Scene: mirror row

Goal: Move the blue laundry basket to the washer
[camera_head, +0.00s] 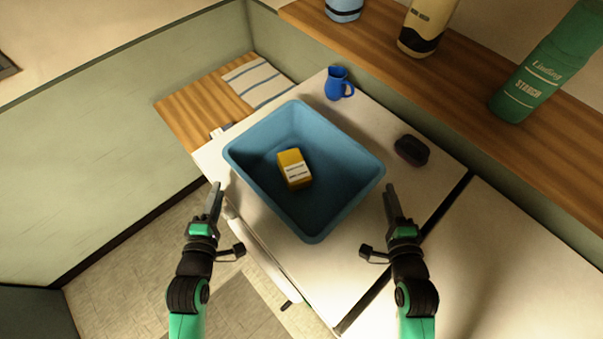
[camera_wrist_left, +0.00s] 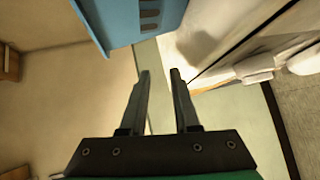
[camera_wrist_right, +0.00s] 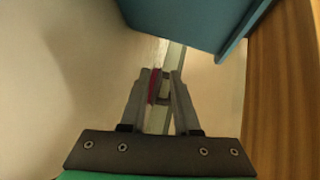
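The blue laundry basket (camera_head: 335,205) stands on a white appliance top (camera_head: 435,185). A yellow box with a white label (camera_head: 294,169) lies inside it. My left gripper (camera_head: 216,190) is open and empty, just left of the basket and apart from it. The basket's side shows at the top of the left wrist view (camera_wrist_left: 125,22). My right gripper (camera_head: 390,192) is open and empty, close to the basket's right side. The basket also shows at the top of the right wrist view (camera_wrist_right: 195,18). A second white top (camera_head: 510,240) lies to the right across a dark gap. I cannot tell which one is the washer.
A blue mug (camera_head: 337,84) stands behind the basket, and a dark oval object (camera_head: 411,150) lies to its right. A wooden shelf (camera_head: 470,75) along the back holds a green starch bottle (camera_head: 545,70) and other bottles. The right white top is clear where visible.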

